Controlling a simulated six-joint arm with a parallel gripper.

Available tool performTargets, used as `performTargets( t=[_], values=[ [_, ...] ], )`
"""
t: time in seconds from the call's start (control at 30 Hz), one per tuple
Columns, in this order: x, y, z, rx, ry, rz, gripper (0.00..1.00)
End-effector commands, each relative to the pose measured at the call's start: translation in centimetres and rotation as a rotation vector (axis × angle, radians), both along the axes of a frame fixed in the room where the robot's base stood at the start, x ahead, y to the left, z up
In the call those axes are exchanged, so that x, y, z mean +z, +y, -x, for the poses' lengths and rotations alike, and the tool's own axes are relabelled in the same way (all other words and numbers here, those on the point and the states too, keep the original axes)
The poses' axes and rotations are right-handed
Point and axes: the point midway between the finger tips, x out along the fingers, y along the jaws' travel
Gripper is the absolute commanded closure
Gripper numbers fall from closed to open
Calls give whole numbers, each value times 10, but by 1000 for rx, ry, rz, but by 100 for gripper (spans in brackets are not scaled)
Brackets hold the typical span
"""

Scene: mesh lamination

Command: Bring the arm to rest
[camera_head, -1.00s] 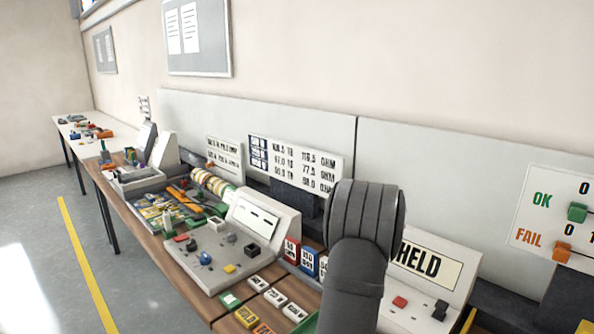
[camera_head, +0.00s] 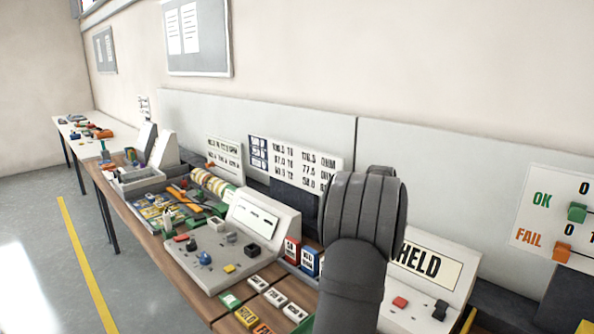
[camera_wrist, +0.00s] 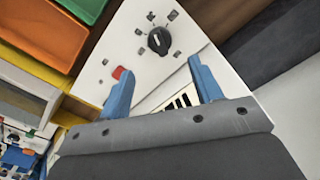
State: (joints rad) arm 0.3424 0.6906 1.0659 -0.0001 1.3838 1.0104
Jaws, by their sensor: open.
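My arm (camera_head: 360,240) stands as a dark grey link in the foreground of the head view, right of the middle. My gripper (camera_wrist: 163,88) shows in the wrist view as two blue fingers, set apart with nothing between them. Beyond the fingers is a white sloped panel (camera_wrist: 135,50) with a black knob, a red button and a partly hidden label. In the head view my gripper is not visible. A white console with a HELD display (camera_head: 425,262) stands just right of my arm.
A wooden bench (camera_head: 195,290) runs to the left with a grey control box (camera_head: 215,255), several labelled tiles and small parts. A panel marked OK and FAIL (camera_head: 550,215) is at the right. Orange (camera_wrist: 45,32) and green bins show at the wrist view's upper left.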

Motion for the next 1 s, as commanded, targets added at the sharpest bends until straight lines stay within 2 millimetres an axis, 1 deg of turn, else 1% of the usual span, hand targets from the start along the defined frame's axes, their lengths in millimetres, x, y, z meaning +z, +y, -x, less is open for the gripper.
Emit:
performTargets(
  t=[0.03, 0.1, 0.4, 0.43, 0.5, 1.0],
  values=[
    [11, 0, 0, 0, -2, 1, 41],
    [25, 0, 0, 0, -3, 1, 41],
    [84, 0, 0, 0, -3, 1, 41],
    [71, 0, 1, 0, 4, -1, 41],
    [55, 0, 1, 0, 6, -2, 41],
    [-46, 0, 1, 0, 6, -2, 41]
  ],
)
